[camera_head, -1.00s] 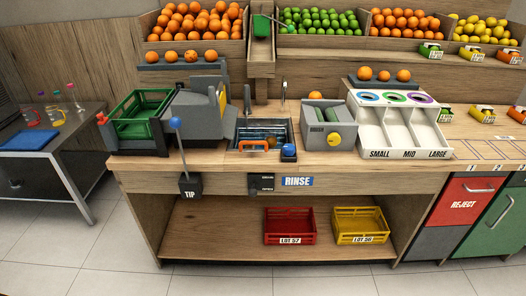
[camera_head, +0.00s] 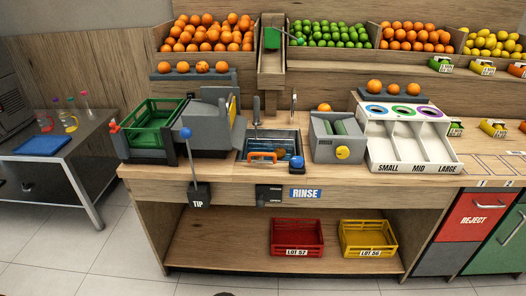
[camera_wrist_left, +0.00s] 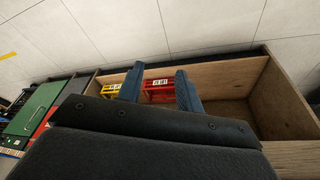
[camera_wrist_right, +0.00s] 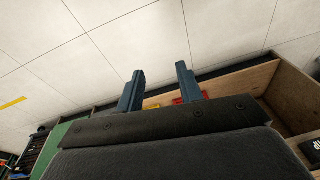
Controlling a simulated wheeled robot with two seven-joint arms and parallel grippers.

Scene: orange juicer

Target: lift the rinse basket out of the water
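The rinse basin (camera_head: 285,137) is set in the counter above the RINSE label (camera_head: 305,193). The rinse basket's orange handle (camera_head: 262,156) shows at the basin's front edge. Its body is low in the basin and hard to make out, with orange fruit (camera_head: 281,152) beside the handle. Neither gripper shows in the head view. In the left wrist view my left gripper (camera_wrist_left: 157,78) has its two fingers apart and nothing between them. In the right wrist view my right gripper (camera_wrist_right: 158,80) also has its fingers apart and empty. Both are away from the basket.
The TIP lever (camera_head: 186,133) rises at the left, near the green crate (camera_head: 152,125). A grey roller machine (camera_head: 337,137) stands right of the basin. Red (camera_head: 297,235) and yellow (camera_head: 368,238) crates sit on the lower shelf.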

